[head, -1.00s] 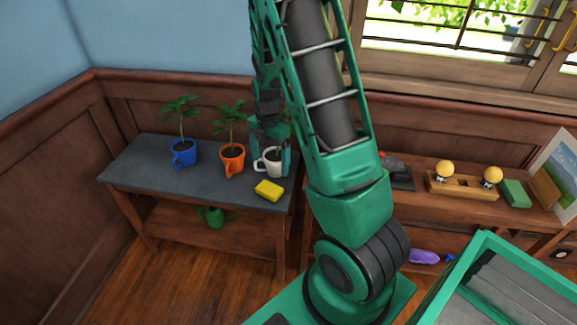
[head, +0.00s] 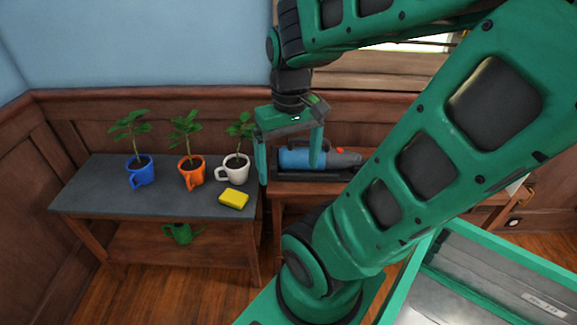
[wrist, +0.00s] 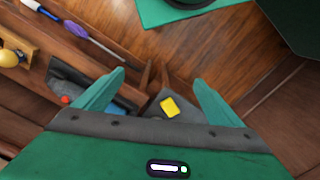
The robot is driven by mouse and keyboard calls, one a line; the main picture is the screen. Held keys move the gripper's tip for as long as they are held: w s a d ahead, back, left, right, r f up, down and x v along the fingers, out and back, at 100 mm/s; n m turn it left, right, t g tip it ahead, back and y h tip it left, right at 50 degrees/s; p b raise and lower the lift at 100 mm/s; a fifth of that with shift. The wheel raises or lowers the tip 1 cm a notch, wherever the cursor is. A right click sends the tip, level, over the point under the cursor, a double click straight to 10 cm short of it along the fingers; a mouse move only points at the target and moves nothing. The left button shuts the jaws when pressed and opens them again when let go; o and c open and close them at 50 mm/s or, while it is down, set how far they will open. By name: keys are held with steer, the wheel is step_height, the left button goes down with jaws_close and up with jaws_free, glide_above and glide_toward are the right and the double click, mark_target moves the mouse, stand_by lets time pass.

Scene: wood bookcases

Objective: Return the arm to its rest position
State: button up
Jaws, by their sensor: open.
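My green arm crosses the head view from the lower middle to the top right. My gripper (head: 291,165) hangs pointing down, its two green fingers apart and nothing between them. In the head view it appears to the right of the white mug, in front of the blue flashlight-like object (head: 305,157).
A grey-topped table (head: 95,190) holds a blue mug (head: 141,178), an orange mug (head: 191,178) and a white mug (head: 236,173), each with a plant, and a yellow sponge (head: 233,199). Panelled walls stand behind.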

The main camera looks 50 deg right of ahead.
steer(key=shift+s+a+r+m, duration=0.1)
steer(key=shift+s+a+m, duration=0.25)
steer(key=shift+s+m, duration=0.5)
